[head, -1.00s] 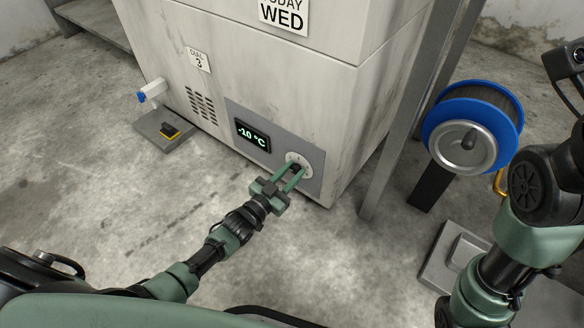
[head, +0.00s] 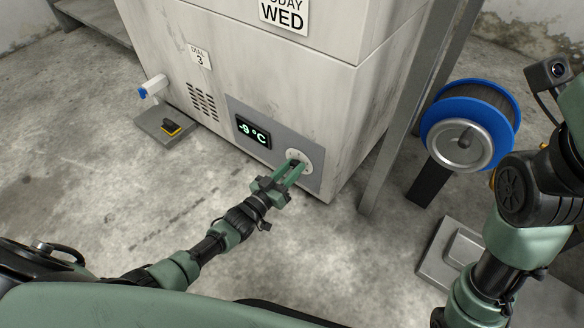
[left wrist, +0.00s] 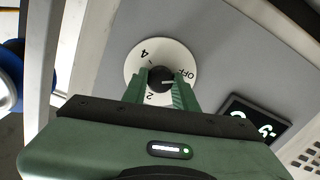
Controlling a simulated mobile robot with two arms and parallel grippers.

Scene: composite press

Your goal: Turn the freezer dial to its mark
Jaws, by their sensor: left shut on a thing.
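The freezer (head: 270,80) is a pale, stained cabinet with a grey control panel low on its front. The freezer dial (head: 304,152) is a dark knob on a white round plate at the panel's right. In the left wrist view the knob (left wrist: 161,79) has a white line pointing right, towards OFF; 4 and 2 also show on the plate (left wrist: 148,51). My left gripper (head: 296,168) is shut on the knob, one finger on each side. A note (head: 199,58) on the freezer reads DIAL 3. My right arm shows, but its gripper is out of view.
The display (head: 253,132) reads -9 °C. A WED sign (head: 284,14) is above. A blue-rimmed reel (head: 470,130) and a metal post (head: 405,110) stand right of the freezer. A grey floor box (head: 455,250) lies by my right arm. The floor in front is clear.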

